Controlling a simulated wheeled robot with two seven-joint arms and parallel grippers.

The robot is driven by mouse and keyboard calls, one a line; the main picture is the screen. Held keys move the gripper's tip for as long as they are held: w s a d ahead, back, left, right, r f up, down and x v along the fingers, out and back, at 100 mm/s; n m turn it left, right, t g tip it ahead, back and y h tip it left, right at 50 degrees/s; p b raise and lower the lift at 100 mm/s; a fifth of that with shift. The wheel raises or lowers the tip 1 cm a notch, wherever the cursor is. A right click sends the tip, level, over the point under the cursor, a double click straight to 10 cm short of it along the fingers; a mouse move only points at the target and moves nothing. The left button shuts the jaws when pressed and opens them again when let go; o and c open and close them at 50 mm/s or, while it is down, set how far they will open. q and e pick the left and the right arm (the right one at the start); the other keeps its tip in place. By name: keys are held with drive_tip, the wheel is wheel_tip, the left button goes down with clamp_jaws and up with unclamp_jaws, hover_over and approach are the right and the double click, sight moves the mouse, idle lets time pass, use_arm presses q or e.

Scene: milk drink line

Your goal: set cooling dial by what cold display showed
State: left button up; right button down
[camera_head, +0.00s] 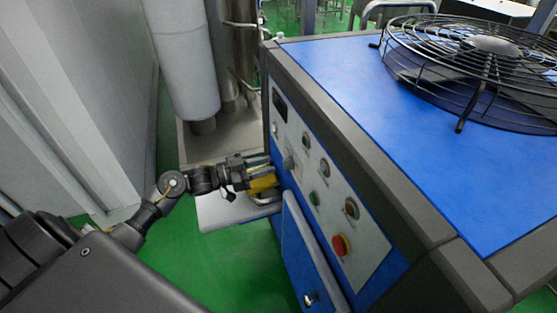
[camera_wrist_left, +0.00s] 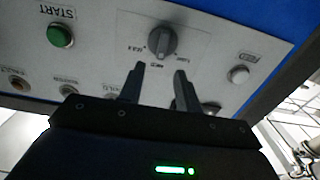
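The cooling dial, a dark grey knob (camera_wrist_left: 162,42), is on the light panel of the blue machine, with small markings around it, upside down in the left wrist view. It seems to be the small knob (camera_head: 289,162) beside my gripper in the head view. My left gripper (camera_wrist_left: 159,72) is open, its two dark fingers apart and pointing at the dial, with nothing between them. In the head view my left gripper (camera_head: 266,170) is close to the panel. A small dark display (camera_head: 280,104) is at the panel's upper left; I cannot read it. My right gripper is not in view.
A green START button (camera_wrist_left: 60,36) and a pale button (camera_wrist_left: 238,75) flank the dial. A red emergency button (camera_head: 341,245) is lower on the panel. A black fan guard (camera_head: 490,45) tops the machine. Green floor (camera_head: 240,262) lies open in front.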

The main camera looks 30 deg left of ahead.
sight(284, 161)
use_arm(q)
drive_tip(key=x, duration=0.5)
drive_tip(key=shift+p, duration=0.35)
clamp_jaws()
